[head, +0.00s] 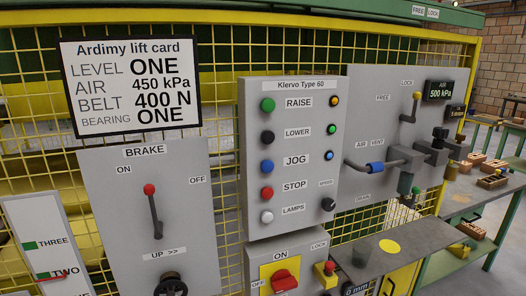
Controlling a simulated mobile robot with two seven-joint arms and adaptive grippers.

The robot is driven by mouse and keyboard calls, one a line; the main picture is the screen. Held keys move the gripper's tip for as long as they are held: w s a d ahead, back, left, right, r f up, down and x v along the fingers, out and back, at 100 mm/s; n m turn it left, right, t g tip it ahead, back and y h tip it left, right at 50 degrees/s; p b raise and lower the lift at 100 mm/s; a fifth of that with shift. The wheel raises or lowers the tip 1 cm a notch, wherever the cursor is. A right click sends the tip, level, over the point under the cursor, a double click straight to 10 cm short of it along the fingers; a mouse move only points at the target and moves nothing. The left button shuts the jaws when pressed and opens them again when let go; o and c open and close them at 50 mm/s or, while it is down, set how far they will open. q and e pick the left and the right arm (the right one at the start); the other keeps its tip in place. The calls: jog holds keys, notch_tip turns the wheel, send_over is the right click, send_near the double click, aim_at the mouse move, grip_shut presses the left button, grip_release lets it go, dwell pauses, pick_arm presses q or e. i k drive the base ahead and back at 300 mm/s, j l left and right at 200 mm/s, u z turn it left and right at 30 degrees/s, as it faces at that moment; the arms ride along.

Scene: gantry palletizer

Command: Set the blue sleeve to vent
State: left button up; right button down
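The blue sleeve (375,168) sits around a grey horizontal pipe on the grey air panel (365,100) at the right. The labels AIR (361,145) and VENT (377,142) are just above it, and the label DRAIN (363,197) is below. The sleeve is roughly under VENT in the picture, but I cannot tell its exact setting. The air display (440,90) reads 500 kPa. Neither of my grippers is in view.
A FREE/LOCK lever (416,106) with a yellow knob is above the sleeve. A grey valve body (434,152) is right of it. The button box (290,150) is to the left. A grey shelf (385,250) with a yellow disc lies below.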

aim_at(377, 167)
jog(key=u, duration=1.45)
jog(key=z, duration=2.45)
